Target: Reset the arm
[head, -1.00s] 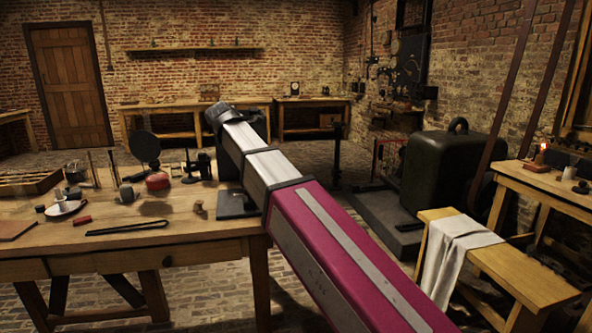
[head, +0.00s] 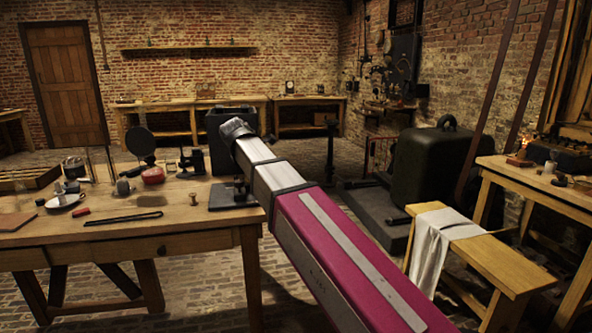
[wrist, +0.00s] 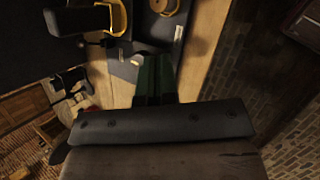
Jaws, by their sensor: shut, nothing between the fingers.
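My arm, with a magenta sleeve and pale metal links, reaches up and left across the head view. Its dark end (head: 237,130) is above the right end of the wooden workbench, in front of a black box. The fingers are not clearly visible there. In the wrist view my gripper (wrist: 156,62) shows as dark green fingers, close together and empty, beyond a dark bar. Beyond them are a black board (wrist: 135,68) and a brass ring-shaped part (wrist: 115,18); I cannot tell the gap to them.
The workbench (head: 190,225) holds a black plate (head: 232,196), dark tongs (head: 123,218), a saucer (head: 65,201) and several small tools. A low bench (head: 485,255) with a white cloth (head: 436,240) and a large dark green case (head: 430,165) stand right.

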